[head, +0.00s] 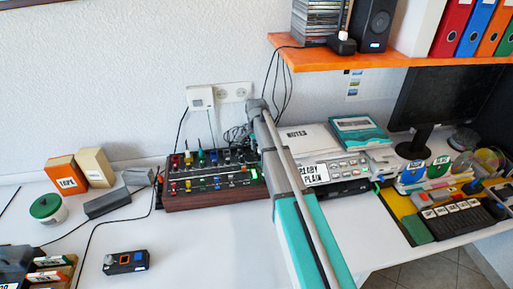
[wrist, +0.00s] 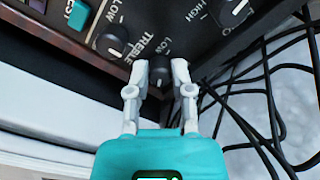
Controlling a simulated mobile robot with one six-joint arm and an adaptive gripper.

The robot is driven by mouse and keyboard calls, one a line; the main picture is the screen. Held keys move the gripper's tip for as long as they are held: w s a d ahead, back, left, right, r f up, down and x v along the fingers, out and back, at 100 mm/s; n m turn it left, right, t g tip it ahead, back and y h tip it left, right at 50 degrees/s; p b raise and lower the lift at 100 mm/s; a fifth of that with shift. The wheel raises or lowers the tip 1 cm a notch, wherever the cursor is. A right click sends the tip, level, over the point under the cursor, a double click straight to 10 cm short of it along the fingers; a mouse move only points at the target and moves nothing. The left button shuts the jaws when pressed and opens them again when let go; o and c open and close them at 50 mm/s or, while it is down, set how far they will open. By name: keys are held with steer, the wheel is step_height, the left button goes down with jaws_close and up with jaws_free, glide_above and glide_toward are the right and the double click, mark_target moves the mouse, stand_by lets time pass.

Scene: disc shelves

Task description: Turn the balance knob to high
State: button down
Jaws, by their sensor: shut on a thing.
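The mixer (head: 215,200) is a dark panel with a wooden body, coloured buttons and knobs, on the desk in the head view. In the wrist view, my gripper (wrist: 160,72) is shut on a small black knob (wrist: 159,66) near the panel's corner. A "LOW" mark shows beside this knob; its name and pointer cannot be read. Another black knob (wrist: 111,42) is to the left, near the word "TREBLE". A third knob (wrist: 235,12) with a white pointer line is at the upper right, near "HIGH". In the head view my arm hides the gripper and the held knob.
Black cables (wrist: 270,95) run loosely to the right of the panel in the wrist view. In the head view a grey-white device (head: 340,172) stands right of my arm, and an orange shelf (head: 340,60) hangs above. The desk front left is mostly clear around a small black box (head: 126,262).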

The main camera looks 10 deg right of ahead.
mark_target(256, 147)
stand_by(0.3)
steer(key=c, duration=0.5)
jaws_free()
steer(key=c, duration=0.3)
steer(key=shift+r+p, duration=1.1)
steer(key=shift+r, duration=0.25)
steer(key=shift+r+n+p, duration=0.55)
steer(key=shift+n+p, duration=0.25)
steer(key=shift+n, duration=0.1)
step_height(256, 147, up, 10)
steer(key=n+p, duration=1)
steer(key=n, duration=0.3)
steer(key=shift+n, duration=0.3)
